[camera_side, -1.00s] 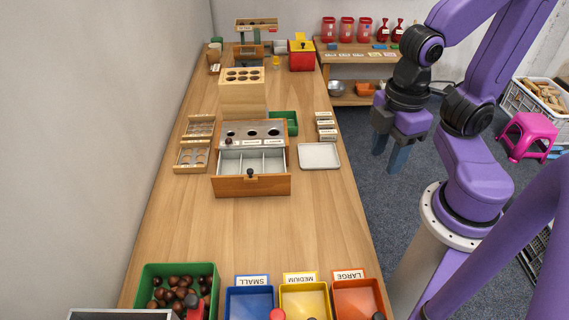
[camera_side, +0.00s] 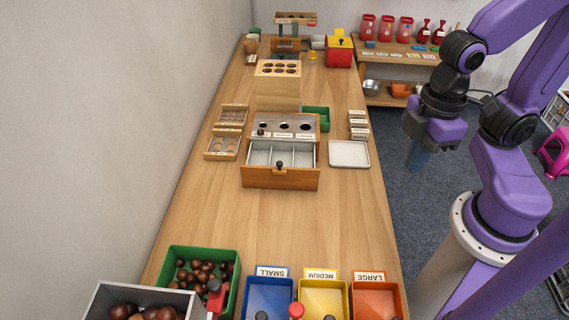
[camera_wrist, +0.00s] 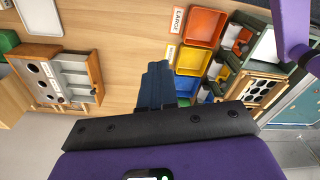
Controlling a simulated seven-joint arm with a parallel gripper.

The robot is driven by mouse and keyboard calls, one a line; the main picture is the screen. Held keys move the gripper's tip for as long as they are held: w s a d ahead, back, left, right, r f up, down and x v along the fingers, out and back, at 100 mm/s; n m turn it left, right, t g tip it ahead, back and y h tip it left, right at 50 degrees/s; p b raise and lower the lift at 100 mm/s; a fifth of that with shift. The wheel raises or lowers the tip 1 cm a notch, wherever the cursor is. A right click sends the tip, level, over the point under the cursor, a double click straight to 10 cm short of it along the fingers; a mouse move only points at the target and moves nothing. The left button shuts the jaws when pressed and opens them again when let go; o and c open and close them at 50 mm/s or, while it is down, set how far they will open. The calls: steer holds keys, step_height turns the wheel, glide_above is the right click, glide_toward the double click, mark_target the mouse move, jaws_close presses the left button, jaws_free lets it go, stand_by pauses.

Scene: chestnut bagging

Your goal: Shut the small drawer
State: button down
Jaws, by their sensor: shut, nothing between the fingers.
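A wooden drawer (camera_side: 283,179) with a dark round knob (camera_side: 279,165) stands pulled out of the front of a wooden unit with a grey top (camera_side: 285,124) and several holes. Its grey inside shows compartments that look empty. In the wrist view the open drawer (camera_wrist: 96,75) is at the left. My gripper (camera_side: 418,165) is shut and empty, pointing down to the right of the table and apart from the drawer. Its blue fingers (camera_wrist: 155,85) are together in the wrist view.
Blue, yellow and orange trays (camera_side: 376,299) and a green tray (camera_side: 238,262) of chestnuts stand at the table's near end. A white tray (camera_side: 349,154) lies right of the drawer. The table before the drawer is clear.

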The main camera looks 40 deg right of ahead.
steer(key=w+a+f+t, duration=0.1)
steer(key=w+f+t, duration=0.1)
steer(key=w+f, duration=0.4)
steer(key=w+a+f+t+y, duration=0.1)
steer(key=w+a+f+t, duration=0.1)
steer(key=w+f, duration=0.5)
steer(key=w+a+f+t, duration=0.1)
steer(key=w+f, duration=0.6)
steer(key=w, duration=0.9)
steer(key=shift+w+a+f+n+t+y, duration=0.25)
steer(key=shift+n+t+y, duration=0.15)
steer(key=shift+t, duration=0.2)
steer(key=w+d, duration=0.8)
steer(key=d, duration=0.1)
steer(key=shift+w, duration=0.3)
